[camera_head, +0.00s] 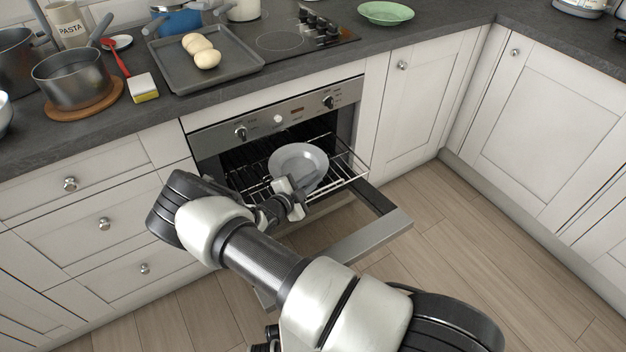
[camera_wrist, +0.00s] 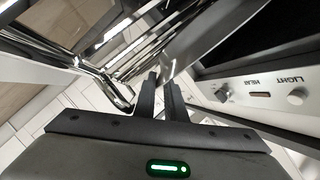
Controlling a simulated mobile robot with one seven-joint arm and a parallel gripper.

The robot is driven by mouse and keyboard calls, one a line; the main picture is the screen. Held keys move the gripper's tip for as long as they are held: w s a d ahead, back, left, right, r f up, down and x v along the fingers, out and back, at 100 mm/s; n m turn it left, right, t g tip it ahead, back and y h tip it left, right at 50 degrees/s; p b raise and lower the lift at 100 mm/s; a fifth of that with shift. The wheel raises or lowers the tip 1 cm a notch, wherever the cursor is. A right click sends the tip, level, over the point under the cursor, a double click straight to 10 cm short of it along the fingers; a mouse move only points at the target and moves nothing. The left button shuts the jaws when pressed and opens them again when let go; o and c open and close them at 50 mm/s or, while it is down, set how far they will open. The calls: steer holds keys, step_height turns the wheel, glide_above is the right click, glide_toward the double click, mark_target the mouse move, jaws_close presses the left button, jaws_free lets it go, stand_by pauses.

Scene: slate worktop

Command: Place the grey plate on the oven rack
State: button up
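The grey plate (camera_head: 298,162) is at the mouth of the open oven, over the pulled-out wire oven rack (camera_head: 346,169). From the head view I cannot tell whether it touches the wires. My gripper (camera_head: 301,190) is at the plate's near rim. In the wrist view, my gripper's fingers (camera_wrist: 163,92) are close together on a thin grey edge, which appears to be the plate (camera_wrist: 196,50) seen nearly edge-on. The wires of the rack (camera_wrist: 130,45) run close beside the fingers. My gripper hides part of the plate's near side.
The oven door (camera_head: 360,236) is folded down beneath the rack. The oven's control panel (camera_head: 285,115) is above. On the worktop are a baking tray (camera_head: 240,72) with bread rolls, a saucepan (camera_head: 72,80), a sponge (camera_head: 143,88) and a green bowl (camera_head: 386,12). Floor to the right is clear.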

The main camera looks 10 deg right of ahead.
steer(key=shift+r, duration=0.25)
steer(key=p+v, duration=0.3)
steer(key=v, duration=0.8)
steer(key=s+d+r+m+g+y, duration=0.1)
steer(key=s+d+r+m+g, duration=0.2)
steer(key=r+m, duration=0.55)
steer(key=s+d+r+m+g+y, duration=0.1)
steer(key=s+d+r+m+g, duration=0.2)
steer(key=r+m, duration=0.55)
steer(key=s+d+r+m+g+y, duration=0.1)
steer(key=s+d+r+m+g, duration=0.4)
steer(key=m, duration=0.6)
steer(key=s+r+m+t+y, duration=0.2)
steer(key=s+r+m, duration=0.6)
steer(key=m, duration=0.4)
steer(key=s+a+r+m+t+y, duration=0.1)
steer(key=s+r+m+t+y, duration=0.2)
steer(key=s+r+m+y, duration=0.2)
steer(key=s+r+m, duration=0.3)
steer(key=r+m, duration=0.3)
steer(key=m, duration=0.2)
steer(key=shift+t, duration=0.3)
